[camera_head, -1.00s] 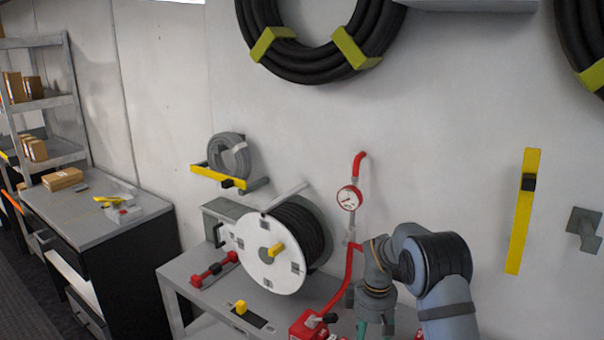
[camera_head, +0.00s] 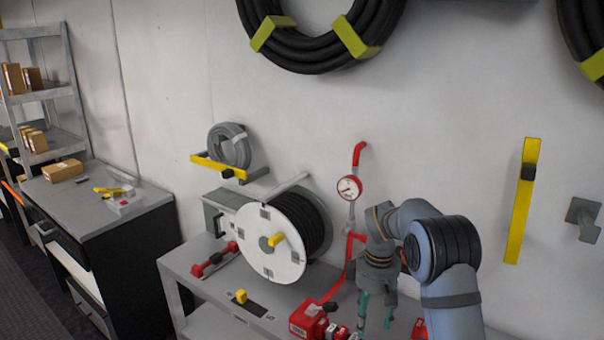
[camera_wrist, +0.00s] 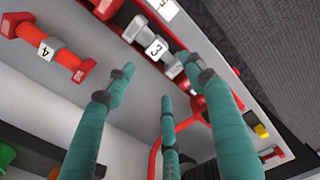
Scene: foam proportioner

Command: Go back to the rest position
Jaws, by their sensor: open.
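My gripper (camera_head: 375,318) has teal fingers that point down over the right part of the grey bench (camera_head: 205,262), beside the red foam unit (camera_head: 312,318). In the wrist view my gripper (camera_wrist: 160,78) shows spread fingers with nothing between them. Red and metal fittings with number tags, among them a fitting tagged 4 (camera_wrist: 50,48) and one tagged 3 (camera_wrist: 150,42), lie beyond the fingertips on the bench top. I cannot tell how far the fingertips are above the bench.
A hose reel (camera_head: 272,240) stands on the bench, with a red pipe and gauge (camera_head: 349,188) on the wall behind my wrist. A yellow bar (camera_head: 522,200) and a grey bracket (camera_head: 583,217) are on the wall to the right. A black cabinet (camera_head: 135,250) stands left.

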